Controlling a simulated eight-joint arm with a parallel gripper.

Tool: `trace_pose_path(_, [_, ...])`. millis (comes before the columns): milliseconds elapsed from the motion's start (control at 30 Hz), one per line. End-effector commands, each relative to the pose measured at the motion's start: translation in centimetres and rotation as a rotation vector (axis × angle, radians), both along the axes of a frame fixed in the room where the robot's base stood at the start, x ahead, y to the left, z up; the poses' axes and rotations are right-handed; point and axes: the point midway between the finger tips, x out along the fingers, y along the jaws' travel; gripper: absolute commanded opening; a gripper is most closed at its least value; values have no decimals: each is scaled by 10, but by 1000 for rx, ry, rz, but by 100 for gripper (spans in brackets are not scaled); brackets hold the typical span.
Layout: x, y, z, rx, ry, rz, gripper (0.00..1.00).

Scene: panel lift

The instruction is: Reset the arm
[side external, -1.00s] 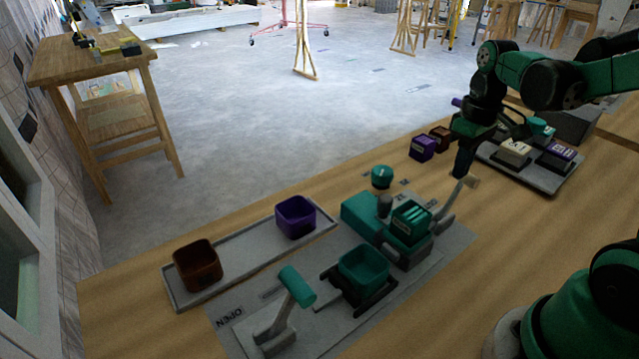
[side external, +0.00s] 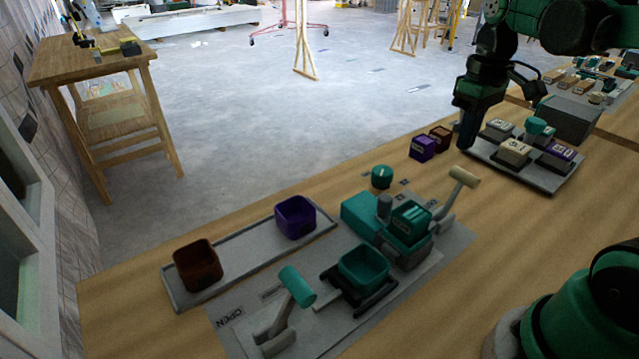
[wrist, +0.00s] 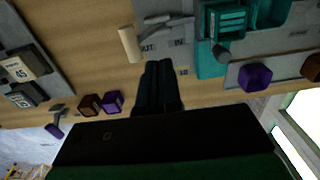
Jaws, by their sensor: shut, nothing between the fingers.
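My gripper (side external: 466,136) is shut and empty. In the side external view it points down above the table, at the left edge of a grey tray (side external: 545,183) of labelled blocks. In the wrist view its dark fingers (wrist: 158,90) are together with nothing between them. The green arm above it is mine. A green machine (side external: 375,215) with a beige-tipped lever (side external: 463,177) stands left of the gripper. A second lever with a green handle (side external: 297,286) stands by the word OPEN.
A purple cube (side external: 422,148) and a brown cube (side external: 440,137) sit just left of my gripper. A long grey tray (side external: 250,257) holds a brown bin (side external: 197,266) and a purple bin (side external: 295,217). A grey box (side external: 568,120) stands behind the block tray. Bare wood lies in front.

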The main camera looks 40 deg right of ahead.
Motion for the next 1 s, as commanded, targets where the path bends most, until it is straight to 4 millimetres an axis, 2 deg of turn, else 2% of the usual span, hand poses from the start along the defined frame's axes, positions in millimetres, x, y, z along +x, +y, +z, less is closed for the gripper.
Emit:
trace_pose_path(200, [0,-5,38,0,0,0,0])
trace_pose_path(300, [0,-6,51,0,0,0,0])
trace_pose_path(467, [0,-6,60,-3,-5,1,0])
trace_pose_path(567, [4,5,53,-27,-56,6,0])
trace_pose_path(800, [17,71,1,-74,-394,9,0])
trace_pose_path(900, [17,93,-16,-50,-518,5,0])
trace_pose_path(1000, [16,106,-26,-26,-593,0,0])
